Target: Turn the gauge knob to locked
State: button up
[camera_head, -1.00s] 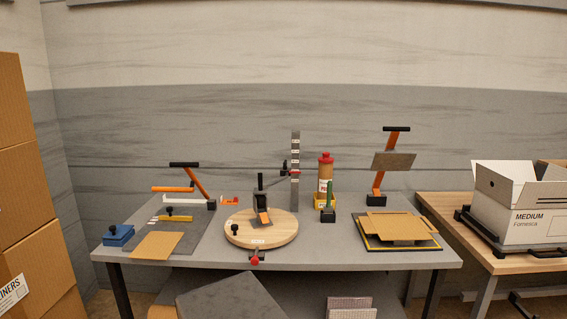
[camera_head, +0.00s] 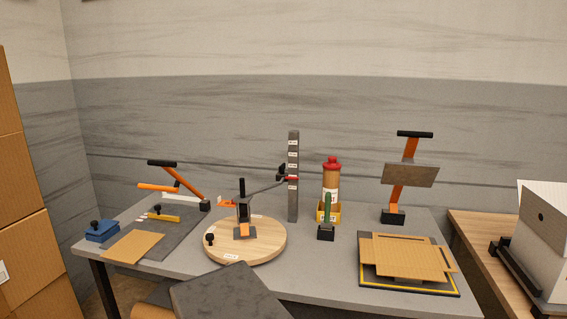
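A tall dark grey gauge post (camera_head: 293,205) with several white labels stands at the back middle of the grey table. A small black knob (camera_head: 281,172) sits on its left side, and a red pointer (camera_head: 291,179) crosses its face. A thin dark arm runs from there down left to a black upright on the round wooden turntable (camera_head: 270,232). The knob is too small to tell its setting. Another small black knob (camera_head: 209,239) stands at the turntable's left edge. My gripper is not in view.
A red-capped bottle (camera_head: 331,181) stands right of the post. An orange-armed press (camera_head: 409,155) and cardboard sheets (camera_head: 410,256) are at right. A blue block (camera_head: 102,232) is at left. A dark slab (camera_head: 225,295) covers part of the table's front edge.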

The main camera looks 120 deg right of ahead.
aim_at(282, 167)
jog(key=k, duration=1.05)
jog(key=z, duration=0.6)
jog(key=k, duration=0.85)
jog(key=z, duration=0.35)
jog(key=i, duration=0.55)
jog(key=z, duration=0.2)
jog(key=k, duration=0.6)
jog(key=u, duration=0.1)
